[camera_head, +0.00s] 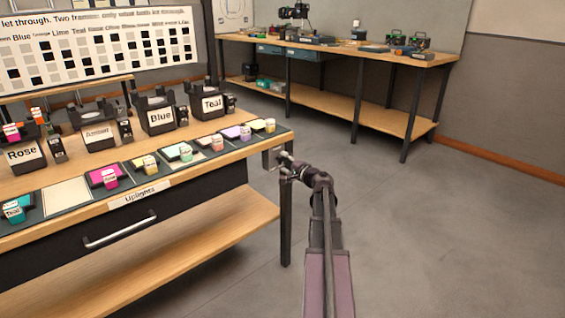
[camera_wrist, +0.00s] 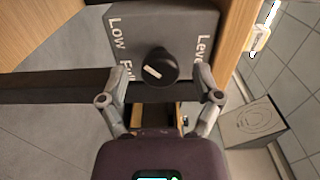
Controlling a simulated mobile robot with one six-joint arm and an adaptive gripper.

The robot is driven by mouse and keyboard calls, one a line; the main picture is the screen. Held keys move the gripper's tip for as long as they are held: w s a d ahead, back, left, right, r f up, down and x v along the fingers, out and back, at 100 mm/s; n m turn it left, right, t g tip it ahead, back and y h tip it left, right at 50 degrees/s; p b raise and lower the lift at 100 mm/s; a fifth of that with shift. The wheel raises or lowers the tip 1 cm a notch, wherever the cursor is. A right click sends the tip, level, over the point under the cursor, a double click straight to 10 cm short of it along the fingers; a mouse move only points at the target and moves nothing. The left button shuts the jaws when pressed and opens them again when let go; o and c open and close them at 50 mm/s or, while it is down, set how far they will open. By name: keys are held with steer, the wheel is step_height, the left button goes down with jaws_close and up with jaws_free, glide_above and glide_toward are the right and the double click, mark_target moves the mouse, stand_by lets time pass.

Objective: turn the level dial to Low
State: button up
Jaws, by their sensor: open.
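The level dial (camera_wrist: 160,68) is a round black knob with a short white mark on its left part. It sits on a grey box (camera_wrist: 180,22) lettered Low, Full and Level, with the lettering turned sideways. In the wrist view Low is at the upper left, Full is below it and the mark lies nearer Full. My gripper (camera_wrist: 158,80) is open, one finger to each side of the knob with visible gaps. I cannot tell the depth between fingertips and knob. In the head view my gripper (camera_head: 286,166) is at the bench's right end; the dial cannot be made out there.
The wooden bench (camera_head: 235,205) bears labelled holders, including Blue (camera_head: 160,116) and Teal (camera_head: 212,104), and coloured tiles along its front edge. A second workbench (camera_head: 340,45) with equipment stands behind. The grey floor (camera_head: 430,220) to the right is clear.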

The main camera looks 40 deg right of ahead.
steer(key=s, duration=1)
steer(key=shift+s, duration=0.4)
steer(key=w+a+f+n+g+y+p, duration=0.1)
steer(key=w+a+f+n+g+y, duration=0.15)
steer(key=a, duration=0.65)
steer(key=w+a+f+n+g+y+p, duration=0.1)
steer(key=w+a+f+n+g, duration=0.15)
steer(key=a, duration=0.55)
steer(key=w+a+f+n+g+y+p, duration=0.1)
steer(key=w+a+f+n+g+y, duration=0.2)
steer(key=a, duration=0.6)
steer(key=s+a+f+n+g+h+p, duration=0.25)
steer(key=s+a+n+g, duration=0.3)
steer(key=a, duration=0.65)
steer(key=s+a+f+n+g+h+p, duration=0.1)
steer(key=s+a+n+g+h, duration=0.5)
steer(key=a, duration=0.6)
step_height(320, 180, up, 38)
steer(key=m+t+y+p, duration=0.1)
steer(key=y+p, duration=0.1)
steer(key=p, duration=3.6)
steer(key=shift+s+d+f+m, duration=0.25)
steer(key=shift+s+m, duration=0.1)
steer(key=shift+s, duration=0.05)
steer(key=shift+t, duration=0.25)
